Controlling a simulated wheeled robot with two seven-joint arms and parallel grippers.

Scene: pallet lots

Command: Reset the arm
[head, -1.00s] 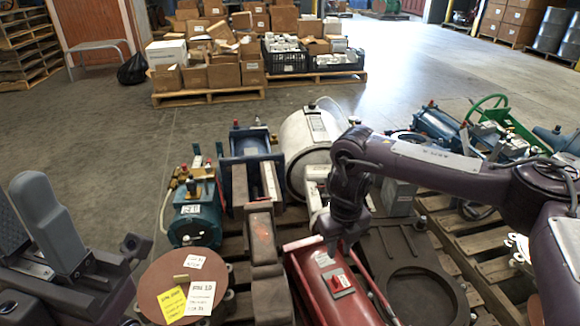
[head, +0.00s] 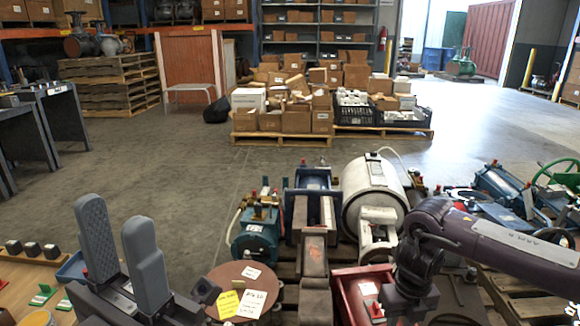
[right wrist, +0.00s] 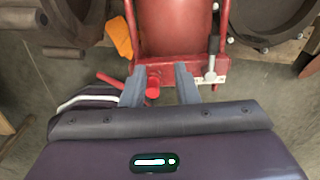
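My left gripper (head: 116,222) is at the lower left of the head view. Its two grey fingers point up and stand apart, with nothing between them. My right arm (head: 485,240) comes in from the right and bends down over a red machine (head: 352,290). In the right wrist view my right gripper (right wrist: 160,85) has its two fingers apart above the red machine's frame (right wrist: 178,25). A red knob lies in the gap as seen from above; I cannot tell whether the fingers touch anything.
A white tank (head: 373,190), a teal motor (head: 257,232) and a brown disc with labels (head: 240,285) crowd the pallets in front. A wooden bench (head: 22,285) with small blocks is at the left. Boxes on a pallet (head: 285,140) stand farther back, beyond clear floor.

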